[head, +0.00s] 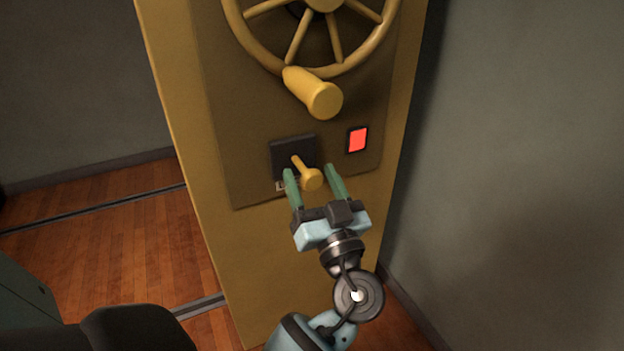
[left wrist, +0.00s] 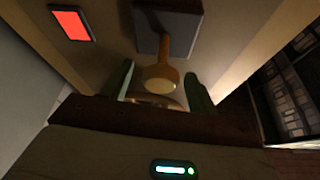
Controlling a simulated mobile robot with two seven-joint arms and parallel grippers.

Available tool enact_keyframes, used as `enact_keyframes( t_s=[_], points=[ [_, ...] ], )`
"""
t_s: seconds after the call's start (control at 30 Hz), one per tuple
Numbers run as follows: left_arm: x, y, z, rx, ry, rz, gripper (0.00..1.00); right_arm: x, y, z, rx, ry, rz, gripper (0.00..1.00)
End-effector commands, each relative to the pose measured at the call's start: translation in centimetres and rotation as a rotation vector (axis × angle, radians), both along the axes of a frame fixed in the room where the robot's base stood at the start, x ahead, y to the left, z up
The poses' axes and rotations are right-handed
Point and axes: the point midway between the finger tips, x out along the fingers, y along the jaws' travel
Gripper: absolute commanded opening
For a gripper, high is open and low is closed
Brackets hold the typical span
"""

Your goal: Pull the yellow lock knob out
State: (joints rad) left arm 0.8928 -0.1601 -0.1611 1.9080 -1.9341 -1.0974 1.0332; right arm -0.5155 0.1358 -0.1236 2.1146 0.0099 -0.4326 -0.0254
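The yellow lock knob (head: 311,179) sticks out on a short yellow stem from a dark square plate (head: 283,155) on the front of a yellow cabinet. My left gripper (head: 314,177) is open, with one green finger on each side of the knob. In the left wrist view the knob (left wrist: 161,77) shows between the two fingertips (left wrist: 160,88), with gaps on both sides. I cannot tell how deep the knob sits between the fingers. My right gripper is not in view.
A yellow handwheel with a thick handle (head: 318,95) is above the knob. A red lit square (head: 357,139) is to the right of the plate. A grey wall (head: 510,180) stands to the right. Wood floor (head: 120,250) is open on the left.

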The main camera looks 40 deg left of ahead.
Motion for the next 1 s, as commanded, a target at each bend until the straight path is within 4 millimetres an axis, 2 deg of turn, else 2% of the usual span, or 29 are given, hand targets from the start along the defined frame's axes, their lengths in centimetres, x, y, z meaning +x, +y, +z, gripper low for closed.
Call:
enact_keyframes(
  t_s=[0.33, 0.73, 1.0],
  points=[
    [-0.2, -0.4, -0.2, 0.001, 0.000, 0.000, 0.59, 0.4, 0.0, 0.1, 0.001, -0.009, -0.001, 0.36],
    [-2.5, -5.2, -2.5, 0.000, 0.002, -0.001, 0.59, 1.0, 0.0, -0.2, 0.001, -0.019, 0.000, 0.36],
    [-3.2, -6.5, -3.0, 0.000, -0.001, 0.000, 0.59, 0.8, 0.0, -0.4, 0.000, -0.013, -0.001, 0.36]
  ],
)
